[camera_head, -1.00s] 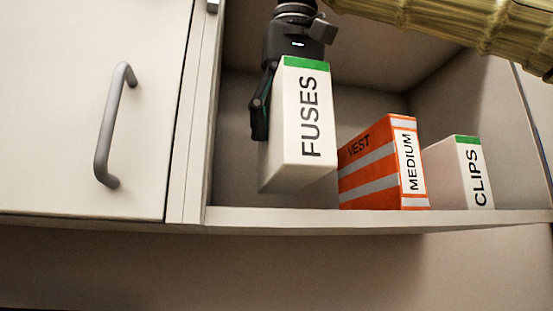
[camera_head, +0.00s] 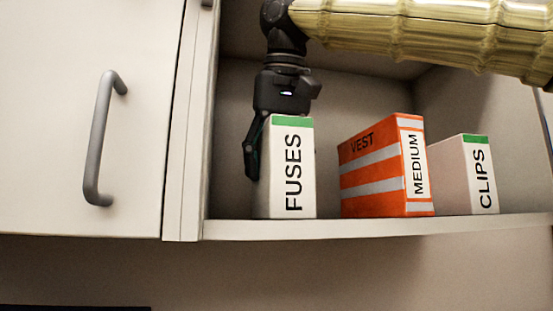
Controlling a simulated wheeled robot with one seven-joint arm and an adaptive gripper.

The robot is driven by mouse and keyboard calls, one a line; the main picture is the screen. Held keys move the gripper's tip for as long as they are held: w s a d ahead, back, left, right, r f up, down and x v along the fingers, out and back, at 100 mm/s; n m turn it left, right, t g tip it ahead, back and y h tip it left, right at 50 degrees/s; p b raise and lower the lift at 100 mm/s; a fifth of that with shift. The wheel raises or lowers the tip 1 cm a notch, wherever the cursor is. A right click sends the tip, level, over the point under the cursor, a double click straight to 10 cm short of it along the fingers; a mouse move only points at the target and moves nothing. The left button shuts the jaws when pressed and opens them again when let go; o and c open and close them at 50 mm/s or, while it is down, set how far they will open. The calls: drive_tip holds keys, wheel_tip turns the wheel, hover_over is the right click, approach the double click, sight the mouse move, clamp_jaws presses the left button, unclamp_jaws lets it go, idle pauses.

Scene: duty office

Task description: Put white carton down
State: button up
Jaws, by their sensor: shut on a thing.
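The white carton (camera_head: 291,185) is labelled FUSES and has a green band at its top. It stands upright at the left of the open cabinet compartment, its bottom at the level of the shelf (camera_head: 380,227). I cannot tell for sure whether it touches the shelf. My gripper (camera_head: 282,135) reaches down from above and is shut on the white carton. One dark finger shows along the carton's left side; the other is hidden behind it.
An orange box (camera_head: 371,175) with silver stripes, labelled VEST MEDIUM, stands right of the carton with a small gap. A second white carton (camera_head: 465,178), labelled CLIPS, stands further right. A cabinet door (camera_head: 60,120) with a grey handle (camera_head: 100,140) is at the left.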

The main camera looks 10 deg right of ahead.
drive_tip(key=shift+a, duration=0.1)
drive_tip(key=o, duration=1.4)
drive_tip(key=shift+c, duration=0.2)
drive_tip(key=b+v, duration=0.1)
drive_tip(key=v, duration=0.3)
drive_tip(key=shift+s+r+b, duration=0.2)
drive_tip(key=shift+r+b, duration=0.1)
drive_tip(key=s+b, duration=0.2)
drive_tip(key=s, duration=1)
drive_tip(key=shift+r, duration=0.15)
